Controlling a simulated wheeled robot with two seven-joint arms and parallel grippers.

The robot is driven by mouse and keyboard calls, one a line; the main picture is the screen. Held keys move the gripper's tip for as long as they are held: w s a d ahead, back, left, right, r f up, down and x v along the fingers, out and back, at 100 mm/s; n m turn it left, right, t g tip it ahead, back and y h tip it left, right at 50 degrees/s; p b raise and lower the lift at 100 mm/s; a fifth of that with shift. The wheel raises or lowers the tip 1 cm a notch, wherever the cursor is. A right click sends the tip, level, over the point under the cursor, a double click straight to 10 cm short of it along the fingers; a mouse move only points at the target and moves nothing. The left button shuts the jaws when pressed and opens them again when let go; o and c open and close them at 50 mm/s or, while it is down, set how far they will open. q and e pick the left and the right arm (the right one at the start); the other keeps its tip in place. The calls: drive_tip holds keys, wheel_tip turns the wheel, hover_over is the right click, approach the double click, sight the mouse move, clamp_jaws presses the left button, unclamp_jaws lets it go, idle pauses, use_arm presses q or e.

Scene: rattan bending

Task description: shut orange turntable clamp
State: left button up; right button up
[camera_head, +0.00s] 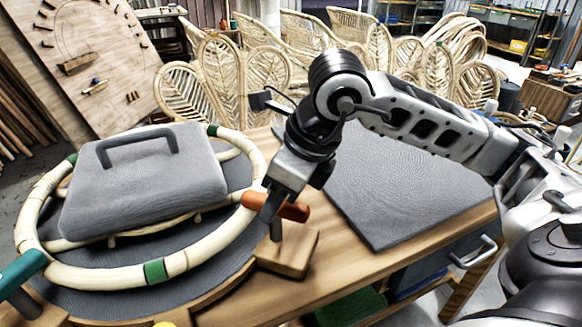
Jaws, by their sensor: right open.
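The orange turntable clamp (293,210) has an orange lever on a post over a wooden block (289,251), at the right side of the round turntable (85,301). The lever lies near level, its left end by the rattan ring (190,257). My right gripper (270,207) reaches down from above and is open. Its fingers are at the lever, overlapping its middle in the picture. Whether they touch it I cannot tell. My left gripper is not in view.
A grey pad with a handle (150,178) lies over the ring. A teal clamp (20,273) stands at the turntable's left front. A dark grey mat (400,185) lies clear on the bench at right. Rattan chair frames (345,35) stand behind.

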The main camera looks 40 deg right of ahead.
use_arm(q)
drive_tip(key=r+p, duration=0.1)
drive_tip(key=p, duration=0.2)
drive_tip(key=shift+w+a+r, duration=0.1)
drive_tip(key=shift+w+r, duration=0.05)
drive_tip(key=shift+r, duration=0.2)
use_arm(e)
drive_tip(key=v, duration=1.5)
drive_tip(key=shift+r, duration=0.3)
drive_tip(key=shift+s+d, duration=0.1)
